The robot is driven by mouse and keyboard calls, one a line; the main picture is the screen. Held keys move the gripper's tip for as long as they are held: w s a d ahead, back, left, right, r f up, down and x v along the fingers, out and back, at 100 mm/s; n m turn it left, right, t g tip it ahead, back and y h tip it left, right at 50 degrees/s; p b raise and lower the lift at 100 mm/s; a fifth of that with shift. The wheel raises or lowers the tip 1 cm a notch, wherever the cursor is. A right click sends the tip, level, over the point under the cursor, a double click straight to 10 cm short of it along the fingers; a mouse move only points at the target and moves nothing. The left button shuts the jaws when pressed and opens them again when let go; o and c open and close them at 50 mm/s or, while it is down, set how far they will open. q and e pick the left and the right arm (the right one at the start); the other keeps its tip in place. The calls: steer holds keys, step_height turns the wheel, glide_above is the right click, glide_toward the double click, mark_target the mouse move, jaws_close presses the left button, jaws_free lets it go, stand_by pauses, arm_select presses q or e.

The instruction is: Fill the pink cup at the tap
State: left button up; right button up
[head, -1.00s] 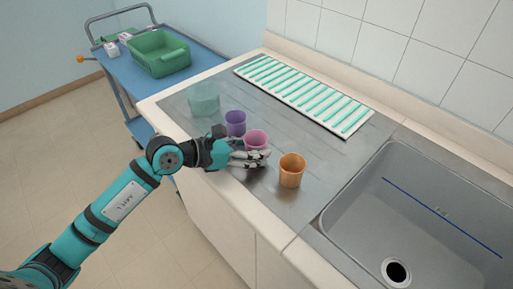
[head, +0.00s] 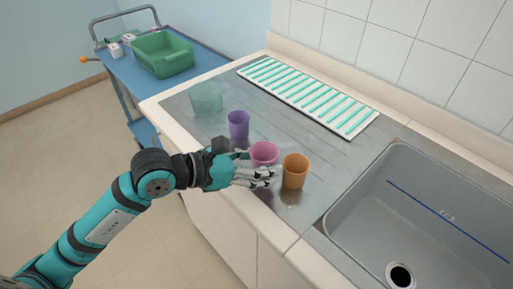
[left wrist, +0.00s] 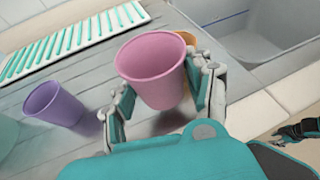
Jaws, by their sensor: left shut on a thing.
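The pink cup (head: 264,153) is upright over the steel drainer, between the purple and orange cups. My left gripper (head: 262,172) is shut on it, fingers on either side of its body. The tap is not in view. What looks like my right gripper (left wrist: 298,131) shows small at the right edge of the left wrist view; its jaws are unclear.
The orange cup (head: 295,172) is close beside the pink cup on the right. The purple cup (head: 238,126) and a clear teal beaker (head: 206,99) stand behind. The sink (head: 440,205) is empty at right. A striped rack (head: 308,96) lies along the wall.

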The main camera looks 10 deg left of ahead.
arm_select(q)
steer(key=s, duration=0.1)
steer(key=s+d, duration=0.1)
steer(key=s, duration=0.1)
steer(key=s+d, duration=0.1)
steer(key=shift+s+r, duration=0.2)
steer(key=shift+r, duration=0.1)
steer(key=p, duration=0.1)
steer(key=s+p, duration=0.1)
steer(key=p, duration=0.1)
steer(key=shift+s+d+r, duration=0.25)
steer(key=shift+r, duration=0.05)
steer(key=shift+s+d+f+p, duration=0.15)
steer(key=shift+s+p, duration=0.45)
steer(key=shift+p, duration=0.35)
steer(key=shift+s, duration=0.1)
steer(key=shift+f, duration=0.15)
